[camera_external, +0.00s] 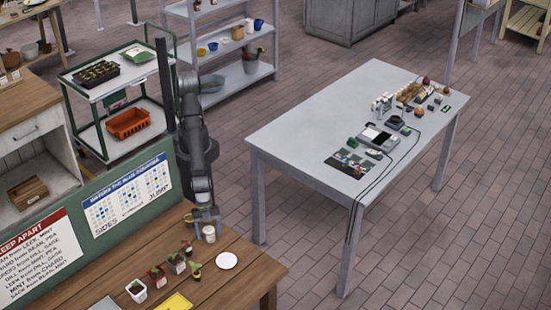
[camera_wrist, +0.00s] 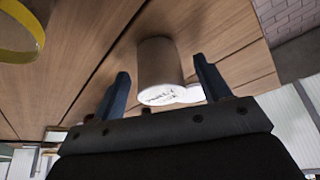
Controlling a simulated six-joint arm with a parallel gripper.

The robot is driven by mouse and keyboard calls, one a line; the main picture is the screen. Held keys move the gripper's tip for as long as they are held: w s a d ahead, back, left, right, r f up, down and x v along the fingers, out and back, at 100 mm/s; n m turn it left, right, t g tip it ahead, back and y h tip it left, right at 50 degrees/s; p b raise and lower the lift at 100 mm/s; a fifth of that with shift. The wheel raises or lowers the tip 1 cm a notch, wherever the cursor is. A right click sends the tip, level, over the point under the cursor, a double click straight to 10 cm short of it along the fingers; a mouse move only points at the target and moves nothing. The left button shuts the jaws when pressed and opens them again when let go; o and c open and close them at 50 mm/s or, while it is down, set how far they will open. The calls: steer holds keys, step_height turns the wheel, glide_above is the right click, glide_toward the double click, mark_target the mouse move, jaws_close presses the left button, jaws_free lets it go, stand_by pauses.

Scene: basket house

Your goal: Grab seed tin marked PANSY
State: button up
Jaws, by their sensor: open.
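A pale tin-like cylinder (camera_external: 209,234) stands on the wooden bench (camera_external: 150,263) near its back edge. In the wrist view the cylinder (camera_wrist: 160,66) lies between my two blue fingers, with a gap on both sides. No PANSY marking can be read in either view; its near end is whitish with faint dark marks. My gripper (camera_external: 208,228) points down at the bench and is open around the cylinder. It also shows in the wrist view (camera_wrist: 162,78). Its fingers do not appear to touch the cylinder.
Several small seedling pots, including a white one (camera_external: 136,290), stand left of my gripper. A white round plate (camera_external: 226,261) lies to the right. A yellow card (camera_external: 175,303) lies in front. A green board (camera_external: 112,213) stands behind the bench. A yellow ring (camera_wrist: 22,42) shows top left in the wrist view.

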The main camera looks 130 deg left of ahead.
steer(key=shift+w+d+f, duration=0.1)
steer(key=shift+w+f, duration=0.1)
steer(key=shift+f, duration=0.3)
steer(key=c, duration=1.1)
